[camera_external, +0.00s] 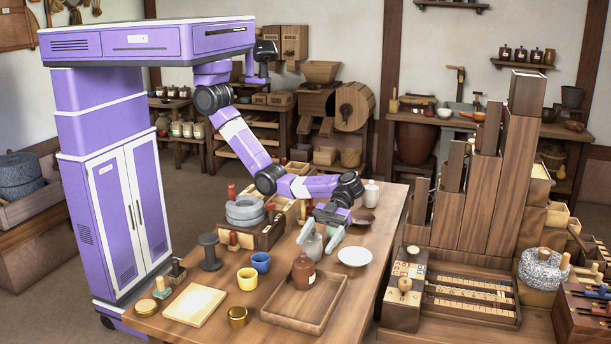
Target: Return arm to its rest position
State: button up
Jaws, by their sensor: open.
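My arm (240,140) hangs from my purple body at the upper left and reaches out over the wooden table (385,275). My gripper (319,238) points down over the table's right half. Its two pale fingers are spread apart. A grey-white bottle (312,247) stands at or between the fingers; I cannot tell whether they touch it. A brown bottle with a label (303,272) stands just in front, on or behind the wooden tray (285,318). A white plate (355,257) lies right of my gripper.
A quern in a wooden box (246,212), a yellow cup (247,279), a blue cup (260,262), a dark spool (209,252) and a pale board (195,305) crowd the table's left part. A tall stepped wooden cabinet (485,195) stands right of the table.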

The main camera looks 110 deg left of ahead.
jog(key=shift+w+a+r, duration=0.1)
jog(key=shift+a+r, duration=0.05)
jog(key=shift+a, duration=0.25)
dwell(0.3)
